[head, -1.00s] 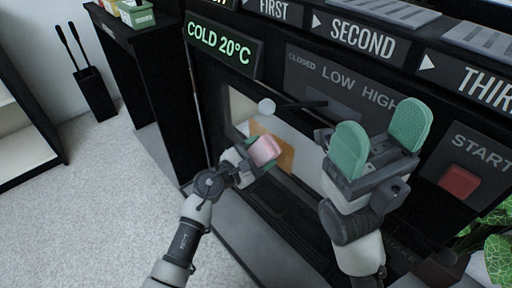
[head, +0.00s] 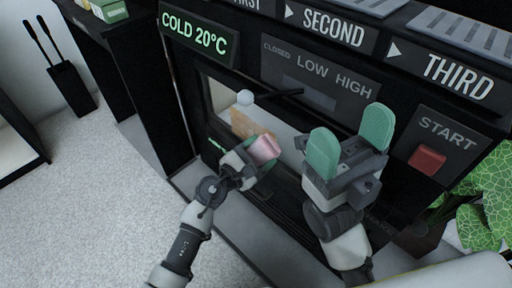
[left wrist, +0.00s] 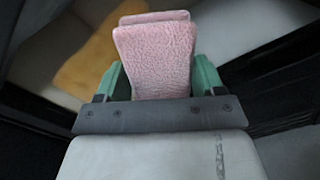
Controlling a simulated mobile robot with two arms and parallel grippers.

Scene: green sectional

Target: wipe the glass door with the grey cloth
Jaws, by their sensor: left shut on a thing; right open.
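A folded pink cloth (head: 264,150) is held between the green fingers of my left gripper (head: 260,155). No grey cloth shows. In the left wrist view the pink cloth (left wrist: 155,60) stands up from between both fingers. The glass door (head: 218,97) is a window in the black machine's front, under the "COLD 20°C" display, with an orange-tan item (head: 245,125) seen there. My left gripper is in front of its lower part and hides some of it; I cannot tell whether the cloth touches the glass. My right gripper (head: 350,138) is open and empty, in front of the panel.
A black holder (head: 70,90) stands on the pale carpet, which is open at the left.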

